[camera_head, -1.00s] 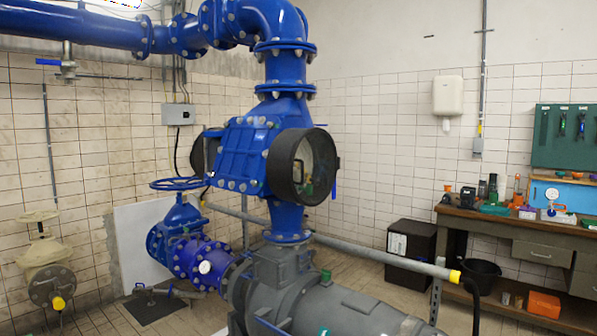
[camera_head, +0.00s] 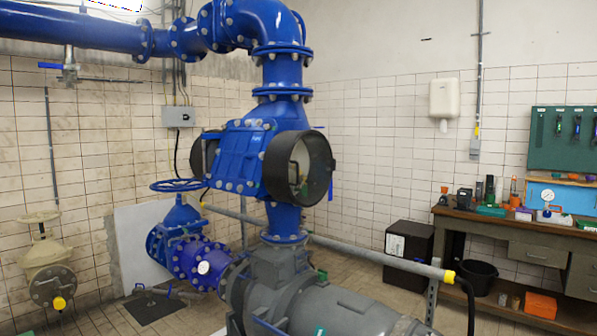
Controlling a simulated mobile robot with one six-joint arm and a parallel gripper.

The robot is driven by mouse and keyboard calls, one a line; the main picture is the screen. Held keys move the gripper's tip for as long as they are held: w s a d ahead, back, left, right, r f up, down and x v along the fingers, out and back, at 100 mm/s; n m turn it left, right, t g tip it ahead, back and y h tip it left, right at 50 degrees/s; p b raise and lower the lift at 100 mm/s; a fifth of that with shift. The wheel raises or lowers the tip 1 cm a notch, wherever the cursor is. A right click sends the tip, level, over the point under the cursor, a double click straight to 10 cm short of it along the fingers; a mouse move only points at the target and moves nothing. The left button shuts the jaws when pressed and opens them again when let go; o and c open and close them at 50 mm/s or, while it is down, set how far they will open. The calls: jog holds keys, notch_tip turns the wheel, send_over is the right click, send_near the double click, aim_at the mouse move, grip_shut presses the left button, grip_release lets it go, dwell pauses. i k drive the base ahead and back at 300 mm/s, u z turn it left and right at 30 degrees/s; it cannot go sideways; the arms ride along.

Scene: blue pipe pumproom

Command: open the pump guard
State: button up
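The grey pump (camera_head: 345,308) lies at the bottom centre, its lower part cut off by the picture edge. A blue housing (camera_head: 238,157) stands above it on a vertical blue pipe. On the housing's right face is a round black-rimmed cover (camera_head: 283,170) with a clear, glass-like face; it looks closed. A second dark round part (camera_head: 199,156) shows behind the housing on the left. I cannot tell for certain which part is the pump guard. My gripper is not in view.
A grey rail with a yellow end (camera_head: 448,276) runs beside the pump. A black bin (camera_head: 409,255) and a workbench (camera_head: 497,223) with tools stand at the right. A blue handwheel valve (camera_head: 177,185) is left of the pump. Some tiled floor is free between pump and bench.

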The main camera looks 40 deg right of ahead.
aim_at(315, 169)
jog(key=z, duration=0.05)
jog(key=i, duration=0.95)
